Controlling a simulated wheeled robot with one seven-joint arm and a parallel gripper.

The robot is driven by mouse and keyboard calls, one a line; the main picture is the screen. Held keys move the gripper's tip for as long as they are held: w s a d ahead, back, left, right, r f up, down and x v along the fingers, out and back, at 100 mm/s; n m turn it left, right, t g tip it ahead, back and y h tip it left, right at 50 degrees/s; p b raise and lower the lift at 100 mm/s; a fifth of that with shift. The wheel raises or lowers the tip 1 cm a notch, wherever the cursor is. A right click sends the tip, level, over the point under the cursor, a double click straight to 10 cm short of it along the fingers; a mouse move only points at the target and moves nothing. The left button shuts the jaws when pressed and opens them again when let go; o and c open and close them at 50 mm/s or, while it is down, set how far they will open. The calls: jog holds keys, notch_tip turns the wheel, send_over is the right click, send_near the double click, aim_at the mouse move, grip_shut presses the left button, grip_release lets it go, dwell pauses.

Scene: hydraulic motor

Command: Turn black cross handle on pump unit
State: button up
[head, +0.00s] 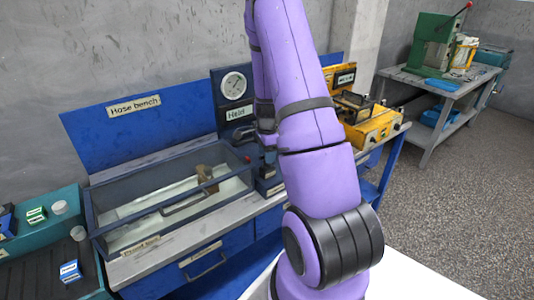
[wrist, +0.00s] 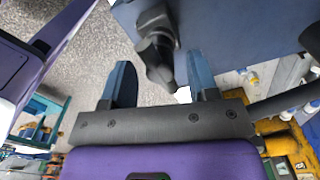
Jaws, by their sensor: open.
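The black cross handle (wrist: 157,50) sticks out from a blue-grey body of the pump unit (wrist: 225,25) at the top of the wrist view. My gripper (wrist: 160,75) is open in the wrist view, its two blue fingers spread apart. The handle's near end shows between the fingers, closer to the right one. I cannot tell whether they touch. In the head view, a blue panel with a round gauge (head: 234,85) stands beside my arm. The handle and my gripper's fingers cannot be made out there, as my purple arm covers that area.
A hose bench with an open tank (head: 120,212) stands left of my arm. A yellow unit (head: 375,128) sits on the bench to the right. A grey table (head: 440,85) with a green press stands at the back right. The speckled floor between is clear.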

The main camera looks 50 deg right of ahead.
jog(key=shift+c, duration=0.2)
jog(key=c, duration=0.9)
jog(key=shift+o, duration=0.2)
jog(key=shift+n, duration=0.6)
jog(key=n, duration=0.2)
jog(key=shift+n, duration=0.3)
jog(key=n, duration=0.4)
jog(key=shift+n, duration=0.3)
jog(key=n, duration=0.4)
jog(key=shift+n, duration=2)
